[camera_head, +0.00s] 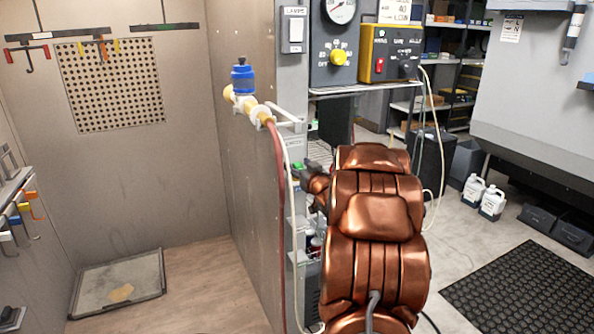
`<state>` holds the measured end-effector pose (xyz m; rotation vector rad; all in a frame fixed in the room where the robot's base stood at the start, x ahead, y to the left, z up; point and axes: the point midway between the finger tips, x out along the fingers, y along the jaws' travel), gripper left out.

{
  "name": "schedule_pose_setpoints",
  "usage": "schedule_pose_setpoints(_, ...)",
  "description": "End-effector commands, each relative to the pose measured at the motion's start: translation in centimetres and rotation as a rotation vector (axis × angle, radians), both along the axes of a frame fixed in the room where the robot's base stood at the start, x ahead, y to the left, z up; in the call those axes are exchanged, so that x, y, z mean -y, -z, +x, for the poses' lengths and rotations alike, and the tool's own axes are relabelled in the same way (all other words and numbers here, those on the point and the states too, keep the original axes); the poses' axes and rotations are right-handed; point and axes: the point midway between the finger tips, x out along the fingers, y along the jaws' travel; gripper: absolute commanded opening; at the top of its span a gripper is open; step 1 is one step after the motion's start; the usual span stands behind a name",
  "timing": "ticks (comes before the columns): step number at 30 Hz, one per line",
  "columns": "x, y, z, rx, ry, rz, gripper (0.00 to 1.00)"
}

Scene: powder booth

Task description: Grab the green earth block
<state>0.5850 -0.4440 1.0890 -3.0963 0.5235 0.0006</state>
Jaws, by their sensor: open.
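A small green block (297,165) shows just past the edge of the booth's side wall, at the middle of the picture. My gripper (304,171) is dark and small in this view, at the end of my copper-coloured arm, right beside the green block. It is open. I cannot tell whether its fingers touch the block or stand around it. Much of the gripper and the block's lower part are hidden or too small to make out.
The booth's side wall (240,150) stands just left of my gripper. A red hose (279,200) and a pale hose hang close by. White jugs (491,203) and a black mat (530,300) lie right.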

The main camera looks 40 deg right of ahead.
Motion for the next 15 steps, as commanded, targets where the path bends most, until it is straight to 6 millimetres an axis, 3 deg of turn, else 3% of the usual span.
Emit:
schedule_pose_setpoints(8, 0.11, 0.00, 0.27, 0.001, 0.001, -0.001, 0.57)
schedule_pose_setpoints(15, 0.11, -0.01, 0.25, 0.001, 0.001, -0.001, 0.32)
